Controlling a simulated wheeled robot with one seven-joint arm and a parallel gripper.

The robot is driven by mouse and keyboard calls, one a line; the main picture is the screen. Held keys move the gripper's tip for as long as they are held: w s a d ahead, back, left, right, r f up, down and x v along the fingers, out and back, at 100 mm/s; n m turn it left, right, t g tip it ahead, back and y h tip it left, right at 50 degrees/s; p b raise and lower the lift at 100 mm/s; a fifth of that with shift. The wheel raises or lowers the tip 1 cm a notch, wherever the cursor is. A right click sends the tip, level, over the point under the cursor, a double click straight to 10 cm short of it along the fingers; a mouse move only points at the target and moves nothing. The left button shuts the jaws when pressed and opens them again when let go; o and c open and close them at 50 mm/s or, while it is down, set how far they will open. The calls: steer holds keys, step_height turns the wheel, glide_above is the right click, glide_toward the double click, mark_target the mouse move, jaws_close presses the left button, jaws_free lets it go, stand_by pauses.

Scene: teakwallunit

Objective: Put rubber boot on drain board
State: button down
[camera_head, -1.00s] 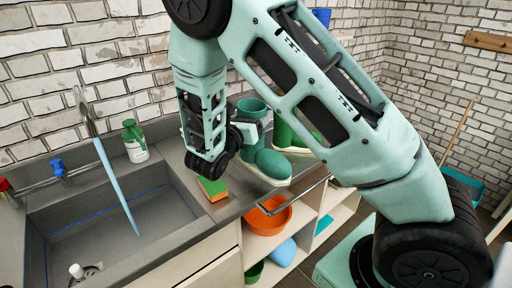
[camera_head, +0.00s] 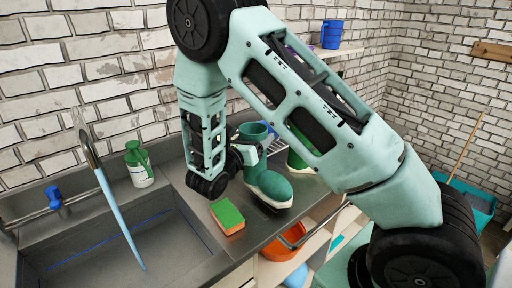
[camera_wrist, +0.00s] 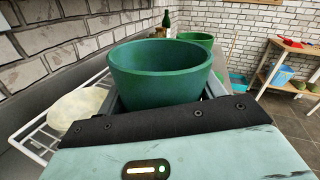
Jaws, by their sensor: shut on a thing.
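A green rubber boot (camera_head: 271,187) with a pale sole stands upright on or just above the grey counter right of the sink. My gripper (camera_head: 246,153) is shut on its shaft from the left; the arm hides part of the scene. In the wrist view the boot's open top (camera_wrist: 160,72) fills the middle, between my fingers (camera_wrist: 160,98). A second green boot (camera_head: 297,160) stands just behind, partly hidden by my arm; its top (camera_wrist: 195,39) shows in the wrist view. A white wire rack (camera_wrist: 38,137) lies left of the held boot, with a pale round item on it.
The sink (camera_head: 120,240) is at the left, with a light-blue-handled tool (camera_head: 120,215) over it. A green-orange sponge (camera_head: 228,217) lies between sink and boot. An orange bowl (camera_head: 284,243) is on the shelf below.

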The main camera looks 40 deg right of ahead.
steer(key=shift+f, duration=1.3)
steer(key=shift+c, duration=1)
jaws_free()
steer(key=shift+f, duration=0.1)
steer(key=b+v, duration=0.3)
steer(key=v, duration=0.9)
steer(key=s+a+m+g+y, duration=0.3)
steer(key=s+m+g+y, duration=0.45)
steer(key=s, duration=0.55)
steer(key=s+a+r+m+y, duration=0.3)
steer(key=s+a+m+y, duration=0.6)
steer(key=s+a+y, duration=0.1)
steer(key=s+a+t, duration=0.1)
steer(key=a, duration=0.1)
steer(key=shift+a+r+m, duration=0.2)
steer(key=shift+a+m, duration=0.15)
steer(key=shift+a, duration=0.05)
